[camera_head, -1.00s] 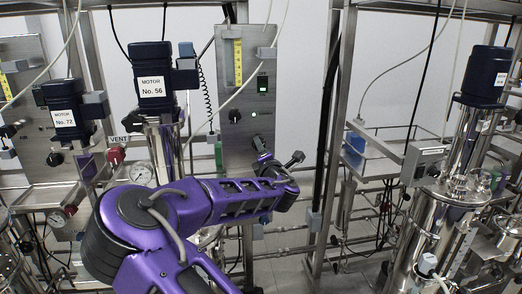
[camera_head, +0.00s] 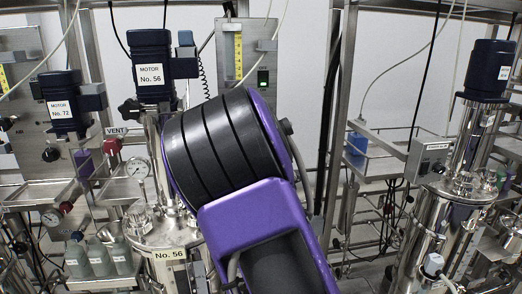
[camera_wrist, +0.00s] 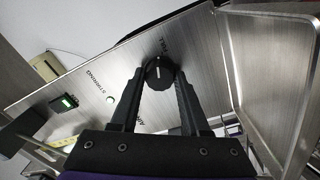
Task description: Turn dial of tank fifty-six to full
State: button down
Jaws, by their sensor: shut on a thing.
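The black round dial (camera_wrist: 158,74) sits on a brushed steel panel (camera_wrist: 112,70) in the wrist view. A short white mark shows on its face. The word FULL is printed on the panel just above the dial, and STIRRING is printed to the left. My gripper (camera_wrist: 159,70) is shut on the dial, one finger on each side. In the head view the motor (camera_head: 152,72) labelled No. 56 stands on its steel tank, which also carries a No. 56 label. My purple and black arm hides the dial and my gripper there.
A green-lit switch (camera_wrist: 66,102) is left of the dial. A steel side plate (camera_wrist: 264,70) stands close on the right in the wrist view. In the head view, motor No. 72 (camera_head: 65,108) and bottles (camera_head: 98,257) are at left, another tank (camera_head: 440,225) at right.

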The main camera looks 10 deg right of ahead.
jog(key=shift+m, duration=1.1)
jog(key=shift+c, duration=1.9)
grip_release()
jog(key=s, duration=1.7)
jog(key=shift+s+a+f+p, duration=0.2)
jog(key=shift+s+f+p, duration=0.05)
jog(key=shift+f+p, duration=0.15)
